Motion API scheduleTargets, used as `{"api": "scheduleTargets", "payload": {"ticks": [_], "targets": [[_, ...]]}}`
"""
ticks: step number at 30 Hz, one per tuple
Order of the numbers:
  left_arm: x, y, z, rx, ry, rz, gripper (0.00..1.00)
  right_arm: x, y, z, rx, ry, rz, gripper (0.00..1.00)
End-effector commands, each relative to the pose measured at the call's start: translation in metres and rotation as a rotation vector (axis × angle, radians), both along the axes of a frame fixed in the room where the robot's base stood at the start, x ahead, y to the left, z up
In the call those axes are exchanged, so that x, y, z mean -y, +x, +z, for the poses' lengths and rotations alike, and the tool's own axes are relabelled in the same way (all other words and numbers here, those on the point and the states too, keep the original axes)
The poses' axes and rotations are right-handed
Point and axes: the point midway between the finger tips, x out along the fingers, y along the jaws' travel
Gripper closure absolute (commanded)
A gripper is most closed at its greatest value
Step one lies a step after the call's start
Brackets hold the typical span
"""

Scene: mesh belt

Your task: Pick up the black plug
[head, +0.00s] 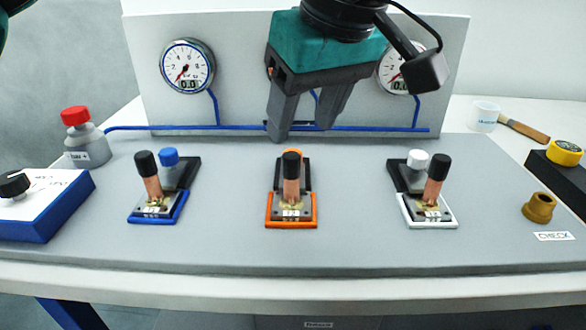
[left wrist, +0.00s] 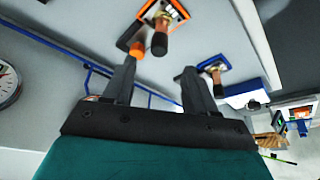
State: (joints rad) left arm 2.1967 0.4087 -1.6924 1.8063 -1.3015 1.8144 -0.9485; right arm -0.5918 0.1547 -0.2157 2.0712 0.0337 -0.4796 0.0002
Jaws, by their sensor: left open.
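Three copper-coloured plugs with black tops stand upright in the head view: one in the blue-framed base (head: 158,220), one in the orange-framed base (head: 291,224), one in the white-framed base (head: 430,224). Their black tops are on the left (head: 146,163), in the middle (head: 291,163) and on the right (head: 438,167). My left gripper (head: 301,130) points down, open and empty, above and behind the middle plug. In the left wrist view, the middle plug's black top (left wrist: 160,44) is beyond the open fingers (left wrist: 159,65). My right gripper is not in view.
Blue (head: 168,156), orange and white (head: 416,159) capped pieces stand behind the plugs; the orange one is mostly hidden. A panel with gauges (head: 187,66) is behind. A red-capped bottle (head: 81,137) and a blue-edged box (head: 45,205) stand left, a brass fitting (head: 539,207) right.

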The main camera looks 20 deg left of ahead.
Motion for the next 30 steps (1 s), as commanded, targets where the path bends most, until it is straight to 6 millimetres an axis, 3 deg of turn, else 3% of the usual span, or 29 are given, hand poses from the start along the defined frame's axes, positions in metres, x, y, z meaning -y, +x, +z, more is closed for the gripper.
{"api": "scheduleTargets", "payload": {"ticks": [3, 11, 18, 29, 30], "targets": [[-0.006, 0.005, -0.021, -0.001, 0.000, 0.000, 0.43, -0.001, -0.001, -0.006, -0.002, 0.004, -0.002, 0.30], [-0.012, 0.010, -0.041, -0.001, -0.001, -0.001, 0.43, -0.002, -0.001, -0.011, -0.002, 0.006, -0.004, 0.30], [-0.020, 0.017, -0.075, -0.002, -0.002, 0.000, 0.43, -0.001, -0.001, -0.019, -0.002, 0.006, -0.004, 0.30], [-0.023, 0.020, -0.083, -0.001, -0.003, -0.002, 0.43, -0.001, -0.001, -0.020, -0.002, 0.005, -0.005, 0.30], [-0.023, 0.020, -0.083, -0.002, -0.003, -0.001, 0.47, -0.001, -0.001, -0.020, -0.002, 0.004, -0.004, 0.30]]}}
